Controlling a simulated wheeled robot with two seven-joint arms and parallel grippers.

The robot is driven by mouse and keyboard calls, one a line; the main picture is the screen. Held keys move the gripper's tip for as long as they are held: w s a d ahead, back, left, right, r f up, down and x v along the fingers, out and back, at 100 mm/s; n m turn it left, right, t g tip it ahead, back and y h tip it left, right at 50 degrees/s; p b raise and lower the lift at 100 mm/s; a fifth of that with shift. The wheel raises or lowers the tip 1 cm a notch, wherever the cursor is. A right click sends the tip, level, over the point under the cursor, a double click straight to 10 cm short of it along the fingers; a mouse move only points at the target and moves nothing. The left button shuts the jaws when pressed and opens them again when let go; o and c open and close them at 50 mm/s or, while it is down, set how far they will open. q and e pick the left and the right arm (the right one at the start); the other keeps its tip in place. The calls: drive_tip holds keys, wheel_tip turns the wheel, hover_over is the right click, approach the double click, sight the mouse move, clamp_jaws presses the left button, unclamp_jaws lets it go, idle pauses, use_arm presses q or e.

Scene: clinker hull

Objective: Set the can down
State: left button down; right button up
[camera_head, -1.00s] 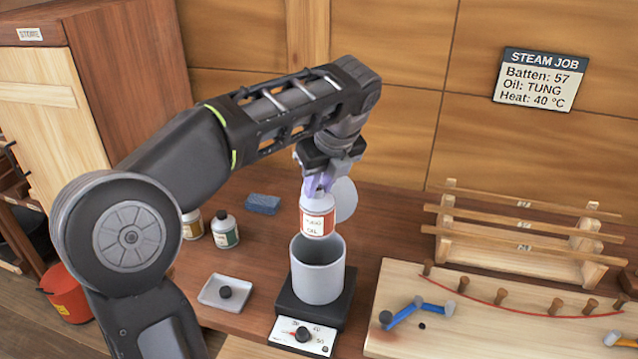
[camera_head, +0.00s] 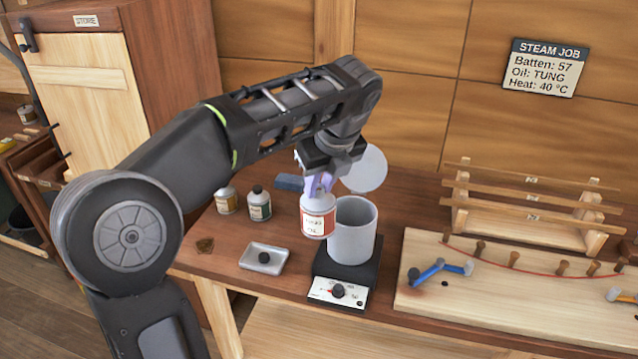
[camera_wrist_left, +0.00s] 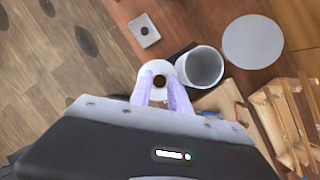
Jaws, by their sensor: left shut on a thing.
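My left gripper (camera_head: 320,183) is shut on a white can with a red-banded label (camera_head: 317,217). In the head view the can hangs upright in front of and just left of the open grey pot (camera_head: 354,240). In the left wrist view the can (camera_wrist_left: 148,72) sits between the two pale purple fingers, with the pot (camera_wrist_left: 203,66) beside it to the right. The can's label is too blurred to read surely. My right gripper is not in view.
The pot stands on a black heater (camera_head: 340,290) with a dial. A tray (camera_head: 263,258) holding a dark knob lies left of it. Two other cans (camera_head: 259,204) stand behind the tray. A board with pegs (camera_head: 480,290) and a batten rack (camera_head: 530,212) fill the right.

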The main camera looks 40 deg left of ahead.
use_arm(q)
drive_tip(key=shift+s+d, duration=0.2)
drive_tip(key=shift+s, duration=0.25)
drive_tip(key=shift+d+f, duration=0.15)
drive_tip(key=shift+w+d+f+n, duration=0.3)
drive_tip(key=shift+w+f+n, duration=0.1)
drive_tip(key=shift+w+f, duration=0.2)
drive_tip(key=shift+s+d+f, duration=0.25)
drive_tip(key=shift+s+d, duration=0.05)
drive_tip(key=shift+s, duration=0.05)
drive_tip(key=d+f+n+g+b, duration=0.2)
drive_tip(key=d+f+n, duration=0.3)
drive_tip(key=f, duration=0.7)
drive_tip(key=d+f+n+g+b, duration=0.2)
drive_tip(key=d+f+n, duration=0.4)
drive_tip(key=d+f, duration=0.4)
wheel_tip(320, 180, down, 3)
drive_tip(key=shift+s+r+n+g, duration=0.15)
drive_tip(key=shift+r+n+g, duration=0.05)
drive_tip(key=shift+n+g, duration=0.1)
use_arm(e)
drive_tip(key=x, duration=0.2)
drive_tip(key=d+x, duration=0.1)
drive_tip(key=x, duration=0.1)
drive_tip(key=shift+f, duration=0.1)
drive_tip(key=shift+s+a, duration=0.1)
